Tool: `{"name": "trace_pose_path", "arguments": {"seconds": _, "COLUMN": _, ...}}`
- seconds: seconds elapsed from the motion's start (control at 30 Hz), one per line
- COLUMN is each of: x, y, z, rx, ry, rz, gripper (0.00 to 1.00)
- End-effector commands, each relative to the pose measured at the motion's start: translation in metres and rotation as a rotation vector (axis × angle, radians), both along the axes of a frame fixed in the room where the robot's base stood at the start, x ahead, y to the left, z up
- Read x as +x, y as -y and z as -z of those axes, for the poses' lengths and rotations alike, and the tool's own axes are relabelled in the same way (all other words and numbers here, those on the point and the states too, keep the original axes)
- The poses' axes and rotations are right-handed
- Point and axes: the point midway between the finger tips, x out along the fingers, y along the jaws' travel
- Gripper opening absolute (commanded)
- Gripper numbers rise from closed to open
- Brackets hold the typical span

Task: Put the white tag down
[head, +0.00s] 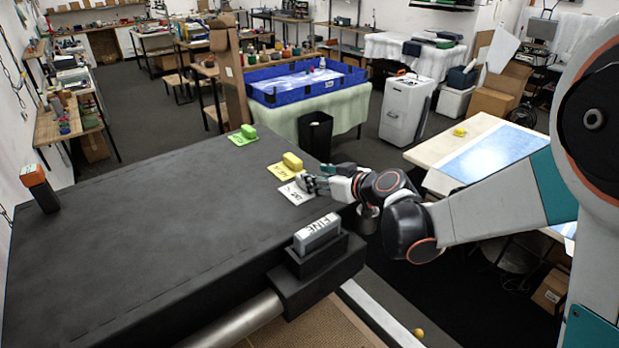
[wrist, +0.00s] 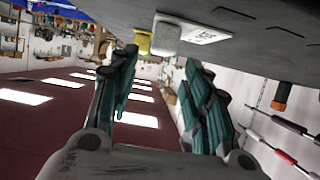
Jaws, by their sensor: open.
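The white tag (head: 296,193) lies flat on the black table near its right edge, with dark print on its plate. In the wrist view its white block handle (wrist: 166,38) and printed plate (wrist: 205,35) show against the table surface, which appears overhead. My gripper (head: 308,184) is at the tag in the head view and hides its handle. In the wrist view my gripper (wrist: 163,60) has its fingers spread, with nothing between them; the handle shows beyond the fingertips. Whether a finger touches the tag I cannot tell.
A yellow tag (head: 286,167) lies just behind the white one, and a green tag (head: 243,136) farther back. A grey block marked FINE (head: 317,231) stands in a black holder at the front edge. An orange-topped post (head: 38,187) stands far left. The table's middle (head: 150,230) is clear.

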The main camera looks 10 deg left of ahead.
Motion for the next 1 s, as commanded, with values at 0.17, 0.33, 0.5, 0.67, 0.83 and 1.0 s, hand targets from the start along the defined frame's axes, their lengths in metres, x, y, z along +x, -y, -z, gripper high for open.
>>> {"name": "trace_pose_path", "arguments": {"seconds": 0.17, "x": -0.019, "y": 0.022, "z": -0.012, "rx": 0.0, "ry": 0.0, "rz": 0.002, "gripper": 0.44}}
{"name": "trace_pose_path", "arguments": {"seconds": 0.33, "x": -0.029, "y": 0.033, "z": -0.019, "rx": 0.0, "ry": 0.0, "rz": 0.001, "gripper": 0.44}}
{"name": "trace_pose_path", "arguments": {"seconds": 0.5, "x": -0.033, "y": 0.038, "z": -0.021, "rx": 0.0, "ry": 0.0, "rz": 0.001, "gripper": 0.44}}
{"name": "trace_pose_path", "arguments": {"seconds": 0.67, "x": -0.034, "y": 0.039, "z": -0.022, "rx": -0.001, "ry": -0.001, "rz": 0.002, "gripper": 0.44}}
{"name": "trace_pose_path", "arguments": {"seconds": 0.83, "x": -0.047, "y": 0.053, "z": -0.031, "rx": -0.02, "ry": -0.043, "rz": 0.03, "gripper": 0.44}}
{"name": "trace_pose_path", "arguments": {"seconds": 1.0, "x": -0.078, "y": 0.085, "z": -0.044, "rx": -0.058, "ry": -0.131, "rz": 0.105, "gripper": 0.44}}
